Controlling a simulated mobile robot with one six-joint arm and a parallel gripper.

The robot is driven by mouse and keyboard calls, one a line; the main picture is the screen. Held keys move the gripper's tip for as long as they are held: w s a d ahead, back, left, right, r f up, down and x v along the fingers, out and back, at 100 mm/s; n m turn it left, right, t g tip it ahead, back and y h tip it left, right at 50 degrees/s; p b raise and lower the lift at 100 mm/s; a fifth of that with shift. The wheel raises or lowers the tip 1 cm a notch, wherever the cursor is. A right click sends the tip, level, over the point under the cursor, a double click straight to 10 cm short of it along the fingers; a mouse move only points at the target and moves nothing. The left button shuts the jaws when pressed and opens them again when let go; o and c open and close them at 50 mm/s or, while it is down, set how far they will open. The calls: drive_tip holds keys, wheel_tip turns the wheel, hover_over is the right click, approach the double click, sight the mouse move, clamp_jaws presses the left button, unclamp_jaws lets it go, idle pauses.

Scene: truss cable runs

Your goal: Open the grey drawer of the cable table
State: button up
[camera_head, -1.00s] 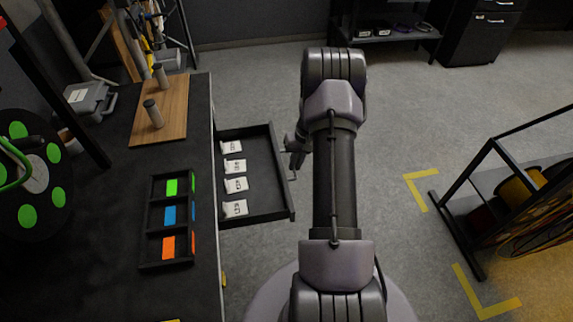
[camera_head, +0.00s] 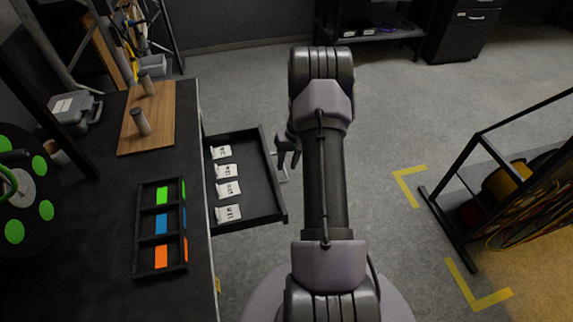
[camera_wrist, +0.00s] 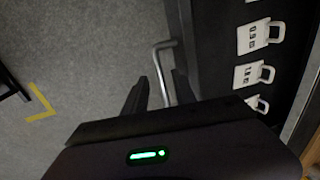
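The drawer (camera_head: 258,202) stands pulled out from the right side of the dark cable table (camera_head: 100,220). My gripper (camera_head: 288,158) is at the handle. In the wrist view my gripper (camera_wrist: 160,88) has its fingers apart, one on each side of the bar, with gaps visible. The drawer front also shows at right in the wrist view (camera_wrist: 208,60).
On the table are a divided tray (camera_head: 140,228) with green, blue and orange pieces, a wooden board (camera_head: 160,110) with two pegs, and a grey case (camera_head: 72,112). A black rack (camera_head: 470,200) with cable spools stands at right. Open floor lies between.

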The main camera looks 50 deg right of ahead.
wheel_tip(320, 180, up, 16)
drive_tip(key=s+d+p, duration=0.1)
drive_tip(key=d+p, duration=0.1)
drive_tip(key=p, duration=0.2)
drive_tip(key=shift+s+d+f+p, duration=0.15)
drive_tip(key=shift+s+d+p, duration=0.15)
drive_tip(key=shift+s+p, duration=0.1)
